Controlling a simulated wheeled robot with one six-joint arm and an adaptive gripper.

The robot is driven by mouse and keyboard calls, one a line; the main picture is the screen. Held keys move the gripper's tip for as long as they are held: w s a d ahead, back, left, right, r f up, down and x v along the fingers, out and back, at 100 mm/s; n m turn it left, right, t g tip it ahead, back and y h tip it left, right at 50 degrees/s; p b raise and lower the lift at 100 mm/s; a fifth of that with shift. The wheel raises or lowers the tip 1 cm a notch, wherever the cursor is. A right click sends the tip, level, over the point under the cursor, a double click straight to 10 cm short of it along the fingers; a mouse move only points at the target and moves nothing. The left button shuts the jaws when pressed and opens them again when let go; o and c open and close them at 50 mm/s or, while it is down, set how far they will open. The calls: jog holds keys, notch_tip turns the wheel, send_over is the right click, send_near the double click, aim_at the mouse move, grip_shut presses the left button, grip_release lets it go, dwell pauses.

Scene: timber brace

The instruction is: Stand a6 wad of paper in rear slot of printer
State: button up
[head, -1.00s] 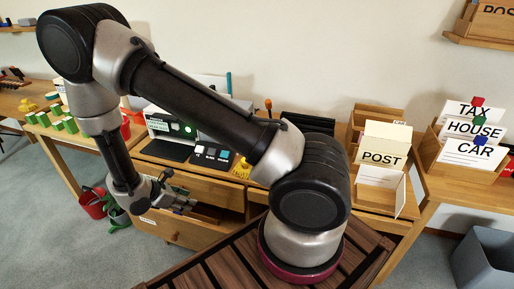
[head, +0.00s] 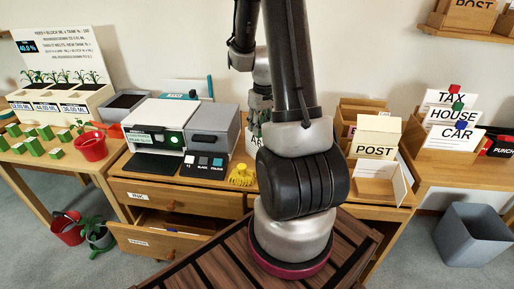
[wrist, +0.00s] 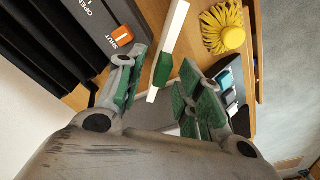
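The printer (head: 212,118), white and grey with a dark front tray, stands on the desk in the head view. A pale blue panel with a teal edge (head: 210,86) rises behind it; the rear slot itself cannot be made out. My gripper (head: 260,105) is right of the printer, partly hidden by my arm. In the wrist view my gripper (wrist: 160,92) has its green-padded fingers apart. A narrow white and green piece (wrist: 174,28) shows beyond the gap between them, apparently not gripped. I cannot identify any A6 paper wad for certain.
The lower desk drawer (head: 150,242) is open. A yellow brush-like thing (head: 241,175) lies right of the printer. A black device with an orange switch (wrist: 122,36) is close to one finger. A POST holder (head: 376,150) stands to the right.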

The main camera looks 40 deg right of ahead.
aim_at(257, 138)
jog(key=f, duration=0.4)
jog(key=w+f, duration=0.1)
jog(key=f, duration=0.1)
jog(key=shift+a+f, duration=0.15)
jog(key=shift+f, duration=0.1)
grip_shut()
